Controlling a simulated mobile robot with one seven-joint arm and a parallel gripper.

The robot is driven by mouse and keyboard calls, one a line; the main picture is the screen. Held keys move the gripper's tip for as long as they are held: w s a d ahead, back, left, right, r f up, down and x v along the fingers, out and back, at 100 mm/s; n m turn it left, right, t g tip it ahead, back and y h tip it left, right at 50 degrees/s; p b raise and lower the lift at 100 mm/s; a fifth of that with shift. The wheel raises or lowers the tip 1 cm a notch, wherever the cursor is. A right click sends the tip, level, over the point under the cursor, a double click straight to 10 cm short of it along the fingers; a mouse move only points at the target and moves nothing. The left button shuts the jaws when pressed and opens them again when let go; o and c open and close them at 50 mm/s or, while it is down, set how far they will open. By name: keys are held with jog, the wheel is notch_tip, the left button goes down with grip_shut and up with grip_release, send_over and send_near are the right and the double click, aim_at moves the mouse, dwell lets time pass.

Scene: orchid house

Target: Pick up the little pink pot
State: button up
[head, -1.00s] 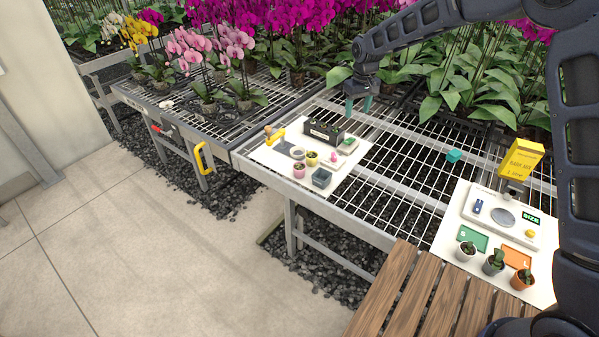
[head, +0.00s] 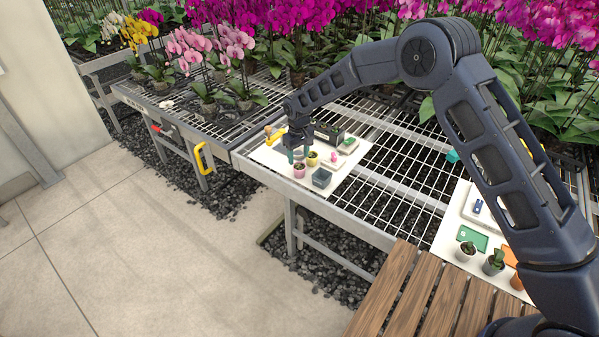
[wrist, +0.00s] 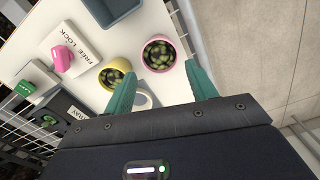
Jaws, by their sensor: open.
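The little pink pot (head: 299,175) stands on the white board near the front edge of the bench, with a small green plant in it. In the wrist view the pink pot (wrist: 143,47) is upright, just beyond my fingertips. My gripper (head: 299,156) is low over the board, and its two teal fingers show in the wrist view (wrist: 160,76). It is open and empty. The pink pot lies ahead of the gap between the fingers, nearer the right finger. I cannot tell whether a finger touches it.
A yellow pot (wrist: 113,76) stands close beside the left finger. A pink object (wrist: 63,58) sits on a labelled white block. A grey-blue tub (head: 321,178) stands right of the pink pot. Paving lies beyond the bench edge.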

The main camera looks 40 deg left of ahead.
aim_at(299, 167)
jog(key=shift+d+f, duration=0.15)
jog(key=shift+f, duration=3.35)
jog(key=shift+c, duration=0.3)
jog(key=c, duration=0.7)
